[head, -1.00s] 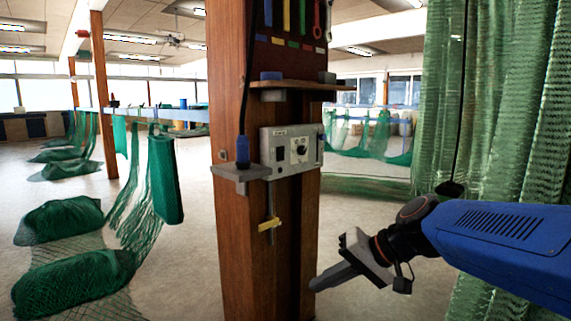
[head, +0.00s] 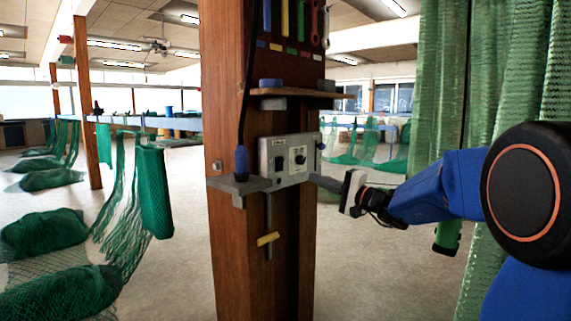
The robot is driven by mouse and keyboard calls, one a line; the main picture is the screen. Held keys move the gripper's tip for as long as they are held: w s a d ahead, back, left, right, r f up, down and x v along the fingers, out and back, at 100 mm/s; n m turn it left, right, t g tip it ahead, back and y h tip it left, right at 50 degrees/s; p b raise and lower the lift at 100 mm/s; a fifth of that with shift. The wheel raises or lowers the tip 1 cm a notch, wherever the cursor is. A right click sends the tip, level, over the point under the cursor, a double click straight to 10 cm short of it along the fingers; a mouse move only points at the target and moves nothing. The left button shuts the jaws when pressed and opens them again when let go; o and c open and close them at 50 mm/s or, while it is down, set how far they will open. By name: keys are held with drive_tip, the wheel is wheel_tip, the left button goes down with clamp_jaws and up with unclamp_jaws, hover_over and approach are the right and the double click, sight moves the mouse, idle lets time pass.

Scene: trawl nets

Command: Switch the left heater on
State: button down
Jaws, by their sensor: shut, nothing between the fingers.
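A light grey control box (head: 289,160) is fixed to the wooden post in the middle of the head view. My gripper (head: 316,179) comes in from the right, shut and empty. Its fingertips are by the lower right edge of the box; I cannot tell whether they touch it. No heater is identifiable in view.
The wooden post (head: 226,200) carries a small shelf (head: 300,93) with tools above the box. A grey bracket (head: 240,186) with a blue-handled tool (head: 241,160) juts out at its left. Green netting (head: 439,90) hangs at right.

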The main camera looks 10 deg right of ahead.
sight(282, 160)
drive_tip(key=shift+w+d+r+m+t, duration=0.3)
drive_tip(key=shift+w+d+t, duration=0.1)
drive_tip(key=shift+w+d, duration=0.4)
drive_tip(key=shift+w+a, duration=0.1)
drive_tip(key=shift+a, duration=0.05)
drive_tip(key=x, duration=1.3)
drive_tip(key=shift+w+a, duration=0.2)
drive_tip(key=shift+w, duration=0.15)
